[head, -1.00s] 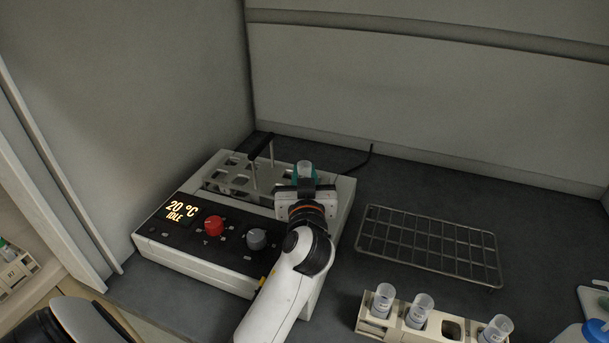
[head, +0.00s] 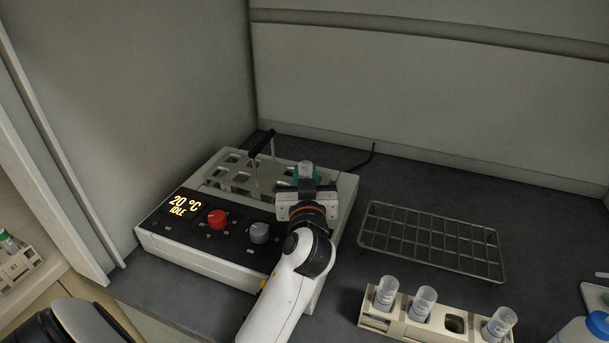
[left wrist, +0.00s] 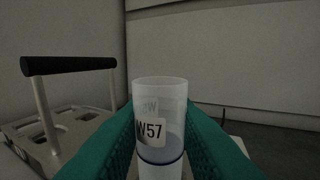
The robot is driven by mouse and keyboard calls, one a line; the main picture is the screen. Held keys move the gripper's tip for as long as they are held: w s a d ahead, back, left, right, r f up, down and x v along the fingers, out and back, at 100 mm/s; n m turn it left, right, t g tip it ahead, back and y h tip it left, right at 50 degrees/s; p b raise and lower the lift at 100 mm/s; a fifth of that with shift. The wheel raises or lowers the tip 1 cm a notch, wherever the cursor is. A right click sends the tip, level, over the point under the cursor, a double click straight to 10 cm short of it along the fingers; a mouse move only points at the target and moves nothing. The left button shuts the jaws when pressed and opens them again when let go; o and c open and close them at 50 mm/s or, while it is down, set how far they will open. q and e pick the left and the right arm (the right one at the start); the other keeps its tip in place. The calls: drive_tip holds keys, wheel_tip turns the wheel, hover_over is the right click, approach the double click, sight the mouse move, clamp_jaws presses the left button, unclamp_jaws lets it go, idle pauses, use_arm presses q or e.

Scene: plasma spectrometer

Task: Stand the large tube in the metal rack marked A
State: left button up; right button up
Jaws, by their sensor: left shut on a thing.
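A clear tube labelled W57 (left wrist: 158,120) is upright between the teal fingers of my left gripper (head: 304,178), which is shut on it. Its lower end is hidden in both views. In the head view, the tube's top (head: 306,167) shows above the right rear part of the white heating unit. A metal rack with a black handle (head: 262,142) sits in that unit, left of the gripper; the handle also shows at left in the left wrist view (left wrist: 68,65). An empty wire rack (head: 432,240) lies on the bench to the right. I cannot read a letter A on either rack.
The heating unit's front panel (head: 190,240) reads 20 °C IDLE and has red and grey knobs. A beige holder (head: 375,321) with several tubes stands at the front right. A black cable lies behind the unit. Dark bench is clear between unit and wire rack.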

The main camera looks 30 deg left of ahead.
use_arm(q)
drive_tip(key=shift+f, duration=0.95)
clamp_jaws()
use_arm(e)
drive_tip(key=shift+f, duration=0.5)
drive_tip(key=shift+s, duration=0.1)
use_arm(q)
drive_tip(key=o, duration=1.1)
unclamp_jaws()
drive_tip(key=shift+c, duration=0.2)
drive_tip(key=shift+r, duration=0.15)
use_arm(e)
drive_tip(key=shift+r, duration=0.1)
